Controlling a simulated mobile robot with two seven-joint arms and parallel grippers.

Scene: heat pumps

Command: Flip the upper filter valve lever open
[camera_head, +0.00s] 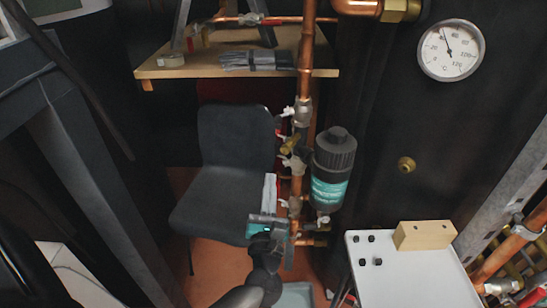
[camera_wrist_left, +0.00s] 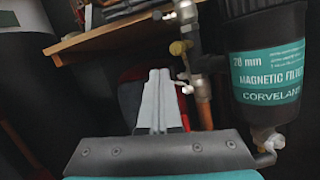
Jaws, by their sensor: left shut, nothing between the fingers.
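The black magnetic filter (camera_head: 334,165) with a teal label hangs beside a vertical copper pipe; it also shows in the wrist view (camera_wrist_left: 262,55). Several valves with small pale levers sit on the pipe. The upper lever (camera_head: 288,112) sticks out left, level with the filter's top. Another lever (camera_head: 287,162) sits lower, near a brass fitting. In the wrist view, a pale lever (camera_wrist_left: 164,14) shows at the top, above the fingers. My left gripper (camera_head: 270,177) points up, left of the pipe, below the upper lever. Its fingers (camera_wrist_left: 158,73) are together and empty. My right gripper is out of view.
A dark chair (camera_head: 235,150) stands behind and left of my left gripper. A wooden shelf (camera_head: 190,68) holds dark items above. A white surface (camera_head: 410,275) with a wooden block (camera_head: 424,235) is at lower right. A round gauge (camera_head: 451,50) is at upper right.

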